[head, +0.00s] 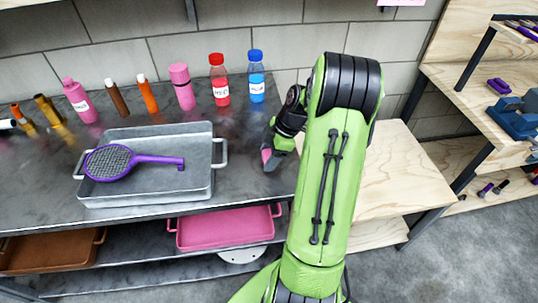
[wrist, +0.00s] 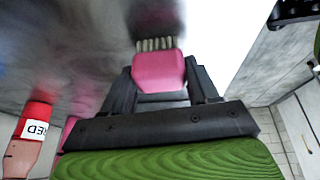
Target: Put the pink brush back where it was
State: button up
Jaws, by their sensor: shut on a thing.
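The pink brush (wrist: 158,72) is held between the two dark fingers of my gripper (wrist: 162,86) in the wrist view. Its pale bristles (wrist: 155,44) point away from the palm, toward the dark grey tabletop. In the head view my gripper (head: 269,160) is low over the right end of the dark table (head: 255,185), and a small pink part of the brush (head: 266,155) shows at the fingers. My arm hides much of the gripper there. I cannot tell whether the bristles touch the tabletop.
A grey metal tray (head: 150,191) with a purple slotted spatula-like tool (head: 110,162) stands left of my gripper. Red (head: 218,80) and blue (head: 256,78) bottles and several other bottles line the back. A pink tray (head: 225,230) is on the shelf below. A wooden bench (head: 395,170) is at right.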

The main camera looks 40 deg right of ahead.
jog(key=o, duration=1)
jog(key=p+v, duration=0.4)
jog(key=v, duration=0.8)
jog(key=s+a+r+m+h, duration=0.1)
jog(key=a+r+m+h, duration=0.3)
jog(key=a, duration=0.6)
jog(key=s+a+r+m+y, duration=0.1)
jog(key=a+r, duration=0.5)
jog(key=a, duration=0.4)
jog(key=s+a+m+t, duration=0.1)
jog(key=s+a+m, duration=0.1)
jog(key=s, duration=0.1)
jog(key=s+a+m, duration=0.2)
jog(key=s, duration=0.2)
jog(key=s+a+m+t, duration=0.1)
jog(key=s+a+m, duration=0.1)
jog(key=s, duration=0.1)
jog(key=shift+s+a+f+t, duration=0.1)
jog(key=shift+s+a+t, duration=0.15)
jog(key=shift+a+t, duration=0.05)
